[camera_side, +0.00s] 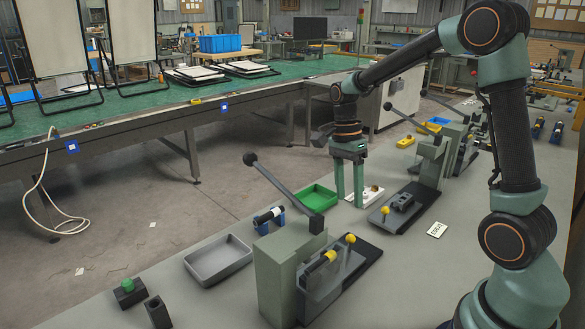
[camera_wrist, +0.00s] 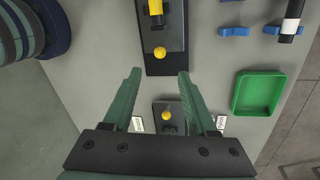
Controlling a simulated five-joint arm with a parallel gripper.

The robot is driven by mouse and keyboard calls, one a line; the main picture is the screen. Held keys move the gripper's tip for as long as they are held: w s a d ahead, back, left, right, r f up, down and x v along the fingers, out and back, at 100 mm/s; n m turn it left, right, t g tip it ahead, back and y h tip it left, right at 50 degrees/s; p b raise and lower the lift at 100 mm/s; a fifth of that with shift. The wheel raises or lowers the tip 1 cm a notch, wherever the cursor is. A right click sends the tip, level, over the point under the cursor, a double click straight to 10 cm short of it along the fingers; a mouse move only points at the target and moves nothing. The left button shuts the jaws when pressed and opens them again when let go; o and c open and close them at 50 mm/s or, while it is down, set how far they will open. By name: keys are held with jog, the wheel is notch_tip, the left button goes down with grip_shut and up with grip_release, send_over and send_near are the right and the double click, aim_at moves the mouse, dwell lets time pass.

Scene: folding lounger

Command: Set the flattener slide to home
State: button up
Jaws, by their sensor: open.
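Two dark slides with yellow ball knobs lie at the lever presses; I cannot tell which is the flattener's. The nearer slide (camera_side: 335,279) carries a yellow cylinder (camera_side: 320,263), its knob (camera_side: 350,238) on the right end; in the wrist view its knob (camera_wrist: 160,53) is just beyond my fingertips. The middle slide (camera_side: 398,210) carries a dark block, its knob (camera_side: 384,210) at the near end; in the wrist view a yellow knob (camera_wrist: 166,115) shows between my fingers. My gripper (camera_side: 349,202) is open and empty, pointing down beside the middle slide, apart from both knobs.
Press levers (camera_side: 280,188) slant up near the arm. A green tray (camera_side: 314,198), a grey tray (camera_side: 219,262) and a rod on blue supports (camera_side: 268,217) stand at the left. A label card (camera_side: 437,230) lies right of the middle slide.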

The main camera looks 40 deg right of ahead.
aim_at(350, 235)
jog(key=f+m, duration=0.1)
jog(key=f, duration=0.3)
jog(key=s+f+m, duration=0.1)
jog(key=f+m, duration=0.1)
jog(key=f, duration=0.2)
jog(key=s+f+m, duration=0.1)
jog(key=f, duration=0.3)
jog(key=shift+s+a+f, duration=0.1)
jog(key=shift+s+a, duration=0.05)
jog(key=shift+a, duration=0.2)
grip_shut()
dwell(1.3)
